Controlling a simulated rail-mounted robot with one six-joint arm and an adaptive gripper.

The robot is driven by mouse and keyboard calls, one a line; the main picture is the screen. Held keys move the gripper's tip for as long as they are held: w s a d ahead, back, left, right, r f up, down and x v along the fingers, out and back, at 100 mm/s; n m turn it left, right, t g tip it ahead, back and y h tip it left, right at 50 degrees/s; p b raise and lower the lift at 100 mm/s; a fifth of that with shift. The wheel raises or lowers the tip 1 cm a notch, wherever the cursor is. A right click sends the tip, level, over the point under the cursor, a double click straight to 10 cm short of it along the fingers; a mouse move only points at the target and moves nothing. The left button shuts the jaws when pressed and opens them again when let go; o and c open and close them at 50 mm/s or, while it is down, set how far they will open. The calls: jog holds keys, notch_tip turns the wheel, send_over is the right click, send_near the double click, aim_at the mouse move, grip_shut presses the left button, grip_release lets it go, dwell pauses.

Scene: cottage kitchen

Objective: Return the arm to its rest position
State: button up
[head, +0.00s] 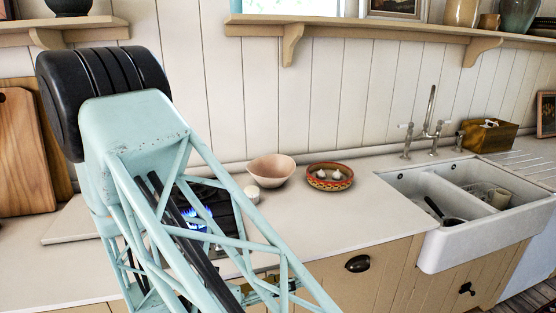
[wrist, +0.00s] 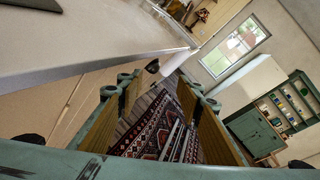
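My arm's light-green lattice link and black joint fill the left of the head view, and my gripper is not seen there. In the wrist view my gripper (wrist: 163,90) shows two wood-faced fingers standing apart with nothing between them. Through the gap I see a patterned red rug (wrist: 152,122) on the floor. The wrist picture is strongly tilted.
A pinkish bowl (head: 271,170) and a patterned bowl with garlic (head: 330,177) stand on the counter (head: 340,215). A white double sink (head: 450,240) is right; shelves (head: 400,27) run above.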

jog(key=s+d+r+m+g+y+p, duration=0.1)
jog(key=s+d+r+m+g+y, duration=0.3)
jog(key=s+d+r+m, duration=0.7)
jog(key=s+d+r+m+g+y+p, duration=0.1)
jog(key=s+d+r+m+g+y, duration=0.1)
jog(key=s+d+r+m+g, duration=0.75)
jog(key=s+a+r+m+t+y+b, duration=0.1)
jog(key=s+r+m+t+y+b, duration=0.2)
jog(key=s+r+m+t+y, duration=0.4)
jog(key=s+m+t, duration=0.2)
jog(key=s+m, duration=0.1)
jog(key=m, duration=0.1)
jog(key=shift+s+r+b, duration=0.15)
jog(key=shift+s+b, duration=0.1)
jog(key=shift+b, duration=0.15)
dwell(1.1)
jog(key=shift+w+a+r, duration=0.1)
jog(key=shift+c, duration=0.5)
dwell(1.7)
